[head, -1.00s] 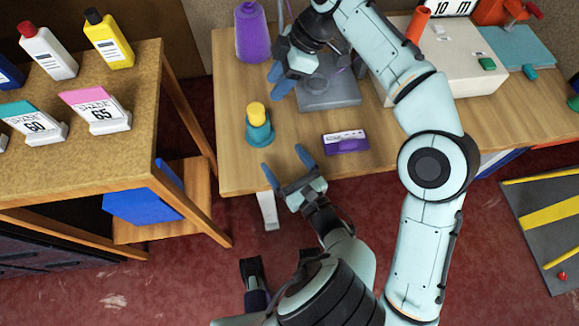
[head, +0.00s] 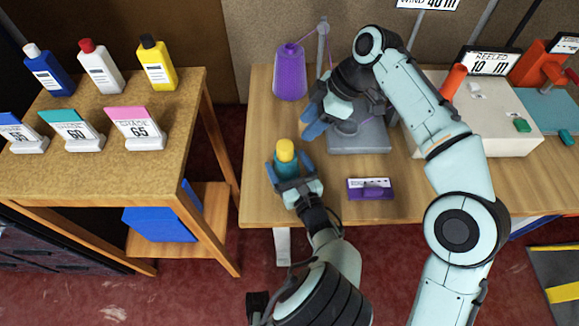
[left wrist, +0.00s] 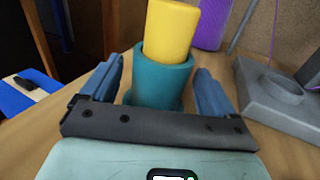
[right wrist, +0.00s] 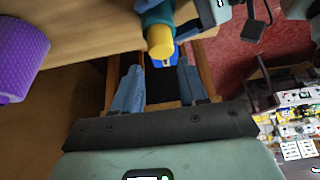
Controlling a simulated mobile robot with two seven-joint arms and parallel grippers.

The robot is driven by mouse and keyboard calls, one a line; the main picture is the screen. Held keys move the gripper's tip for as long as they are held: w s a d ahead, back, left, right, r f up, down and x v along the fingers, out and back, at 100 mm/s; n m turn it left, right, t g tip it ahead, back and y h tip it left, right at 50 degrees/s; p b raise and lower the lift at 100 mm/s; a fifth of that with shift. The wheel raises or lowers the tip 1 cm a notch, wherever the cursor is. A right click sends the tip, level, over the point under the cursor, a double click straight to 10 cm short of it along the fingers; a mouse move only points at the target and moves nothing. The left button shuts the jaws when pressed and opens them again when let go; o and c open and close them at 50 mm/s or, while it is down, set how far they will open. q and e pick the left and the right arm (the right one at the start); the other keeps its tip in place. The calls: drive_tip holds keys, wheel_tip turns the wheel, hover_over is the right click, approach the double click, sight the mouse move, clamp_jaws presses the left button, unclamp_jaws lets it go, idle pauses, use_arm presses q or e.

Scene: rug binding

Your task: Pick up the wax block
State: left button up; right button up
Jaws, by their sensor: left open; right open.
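A yellow cylinder (head: 285,151), which I take to be the wax block, stands upright in a teal cup (head: 287,168) near the table's left front. In the left wrist view the yellow block (left wrist: 170,32) rises from the teal cup (left wrist: 160,80). My left gripper (head: 290,172) is open, with one finger on either side of the cup. I cannot tell whether the fingers touch it. My right gripper (head: 311,124) is open and empty, behind and above the block. The right wrist view shows the yellow block (right wrist: 160,42) beyond the right fingertips.
A purple spool (head: 290,72) stands at the back left. A grey base (head: 360,137) lies under my right arm. A purple labelled holder (head: 370,189) is right of the cup. The left shelf (head: 100,165) holds bottles and shade cards, across a gap.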

use_arm(q)
drive_tip(key=c, duration=1.2)
use_arm(e)
drive_tip(key=o, duration=0.6)
drive_tip(key=m+t+h, duration=0.4)
drive_tip(key=m+h, duration=0.3)
drive_tip(key=m, duration=1.3)
approach(285, 145)
drive_tip(key=shift+t, duration=0.3)
drive_tip(key=x, duration=1)
drive_tip(key=shift+s+f, duration=0.15)
drive_tip(key=shift+f, duration=0.3)
